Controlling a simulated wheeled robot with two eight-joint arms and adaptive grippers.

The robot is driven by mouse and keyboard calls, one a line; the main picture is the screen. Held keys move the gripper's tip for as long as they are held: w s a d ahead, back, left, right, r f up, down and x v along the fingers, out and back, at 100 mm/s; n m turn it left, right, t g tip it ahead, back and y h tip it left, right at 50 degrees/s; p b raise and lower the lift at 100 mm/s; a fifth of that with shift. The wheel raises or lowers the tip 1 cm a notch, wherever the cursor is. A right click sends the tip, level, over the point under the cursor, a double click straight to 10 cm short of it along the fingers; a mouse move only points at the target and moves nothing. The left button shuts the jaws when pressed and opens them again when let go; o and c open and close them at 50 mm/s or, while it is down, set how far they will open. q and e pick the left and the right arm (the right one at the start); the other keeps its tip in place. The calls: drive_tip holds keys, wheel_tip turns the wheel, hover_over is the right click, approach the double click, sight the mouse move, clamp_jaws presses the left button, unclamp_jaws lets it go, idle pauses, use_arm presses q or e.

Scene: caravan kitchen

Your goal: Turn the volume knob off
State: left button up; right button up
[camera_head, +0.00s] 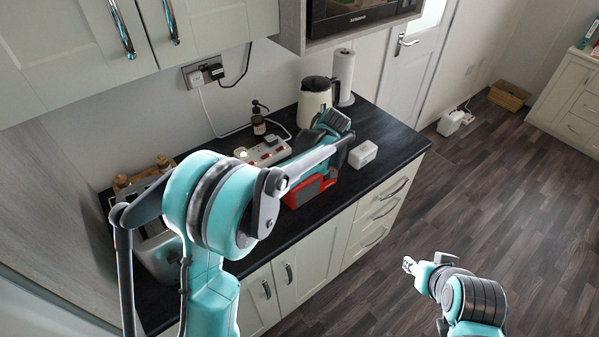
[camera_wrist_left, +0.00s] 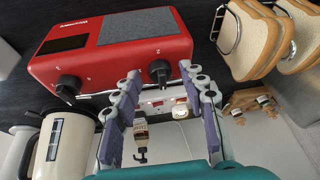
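A red radio-like box (camera_head: 303,194) stands on the dark counter, partly hidden behind my left arm in the head view. In the left wrist view the red box (camera_wrist_left: 120,45) shows two black knobs on its front edge, one at the left (camera_wrist_left: 68,87) and one at the right (camera_wrist_left: 159,71). I cannot tell from markings which is the volume knob. My left gripper (camera_wrist_left: 160,73) is open, its fingertips on either side of the right knob in the picture; contact is not clear. My right gripper (camera_head: 408,265) is out over the floor, away from the counter; its finger state is too small to tell.
A kettle (camera_head: 316,100), paper roll (camera_head: 343,76), soap bottle (camera_head: 258,124), power strip (camera_head: 268,153) and white box (camera_head: 363,154) stand around the red box. A toaster (camera_head: 160,255) is at the left; bread (camera_wrist_left: 252,40) shows in the left wrist view. Wall cupboards (camera_head: 75,40) hang above.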

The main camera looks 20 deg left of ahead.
use_arm(q)
drive_tip(key=v, duration=1.2)
drive_tip(key=shift+a, duration=0.1)
drive_tip(key=s+a+f+m+t+h+b, duration=0.2)
drive_tip(key=s+f+m+b, duration=0.2)
drive_tip(key=s, duration=0.8)
drive_tip(key=s+a+f+m+t+h+b, duration=0.2)
drive_tip(key=s+a+f+m+t+b, duration=0.1)
drive_tip(key=s+f+m, duration=0.5)
drive_tip(key=s+b, duration=0.1)
drive_tip(key=s, duration=0.2)
drive_tip(key=shift+s+a+f+t, duration=0.3)
drive_tip(key=shift+s+a+f, duration=0.05)
drive_tip(key=shift+s, duration=0.05)
